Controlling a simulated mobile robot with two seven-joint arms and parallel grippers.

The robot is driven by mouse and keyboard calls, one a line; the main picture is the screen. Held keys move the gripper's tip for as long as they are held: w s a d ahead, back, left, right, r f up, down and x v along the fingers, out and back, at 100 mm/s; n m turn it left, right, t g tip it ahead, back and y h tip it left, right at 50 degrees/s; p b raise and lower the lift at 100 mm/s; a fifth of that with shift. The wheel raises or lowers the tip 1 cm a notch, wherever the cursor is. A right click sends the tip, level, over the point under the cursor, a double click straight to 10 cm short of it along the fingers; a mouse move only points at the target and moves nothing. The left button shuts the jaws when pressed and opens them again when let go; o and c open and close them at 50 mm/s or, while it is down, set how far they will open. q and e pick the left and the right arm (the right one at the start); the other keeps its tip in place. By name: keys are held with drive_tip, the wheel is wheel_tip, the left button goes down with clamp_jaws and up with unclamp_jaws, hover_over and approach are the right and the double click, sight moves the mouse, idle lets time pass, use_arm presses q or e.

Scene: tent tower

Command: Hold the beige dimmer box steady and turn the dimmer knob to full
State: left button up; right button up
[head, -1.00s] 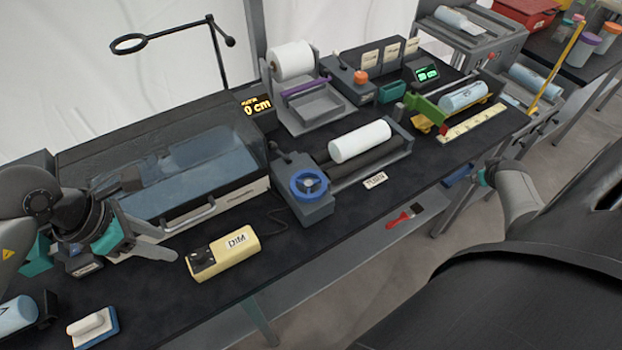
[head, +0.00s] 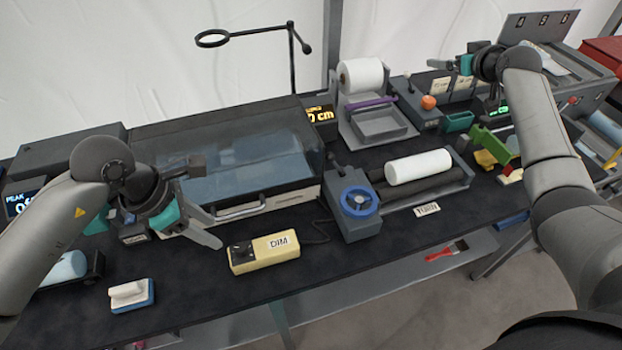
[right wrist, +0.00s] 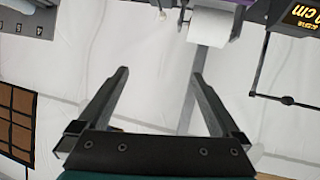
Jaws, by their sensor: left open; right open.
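The beige dimmer box (head: 264,252) lies on the black table near its front edge, with a "DIM" label on its right part. Its dark dimmer knob (head: 241,250) sits on the left part of the top; its setting is too small to read. My left gripper (head: 212,226) is open and empty, just behind and left of the box, apart from it. My right gripper (head: 452,62) is raised at the back right, far from the box. In the right wrist view the right gripper (right wrist: 155,95) is open with nothing between its fingers.
A blue handwheel (head: 360,201) on a grey unit with a white roller (head: 418,167) stands right of the box. A clear-lidded case (head: 225,165) is behind it. A blue-and-white block (head: 131,294) lies to the left. A cable runs from the box. Table before the box is narrow.

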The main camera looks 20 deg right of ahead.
drive_tip(key=w+a+f+n+g+y, duration=0.1)
drive_tip(key=w+a+n+y, duration=0.1)
drive_tip(key=a, duration=0.6)
drive_tip(key=w+a+n+g+y, duration=0.1)
drive_tip(key=a+n+y, duration=0.15)
drive_tip(key=a, duration=0.55)
drive_tip(key=s+a+n+g, duration=0.1)
drive_tip(key=s+a+n, duration=0.1)
drive_tip(key=a, duration=0.5)
drive_tip(key=s+a+f+n+g+y, duration=0.1)
drive_tip(key=s+a+n+g, duration=0.1)
drive_tip(key=a, duration=0.6)
drive_tip(key=s+a+f+n+g+y, duration=0.1)
drive_tip(key=s+a+n+g, duration=0.1)
drive_tip(key=a, duration=0.5)
drive_tip(key=shift+s+a+f+n, duration=0.15)
drive_tip(key=shift+s+n, duration=0.45)
drive_tip(key=shift+n, duration=0.65)
drive_tip(key=s+a+f+n+g+h, duration=0.1)
drive_tip(key=s+a+f+n+g, duration=0.25)
drive_tip(key=s, duration=0.25)
drive_tip(key=n+g+h, duration=0.2)
drive_tip(key=n, duration=0.1)
approach(296, 238)
drive_tip(key=shift+m, duration=0.25)
wheel_tip(296, 238, down, 10)
drive_tip(key=shift+w+f, duration=0.1)
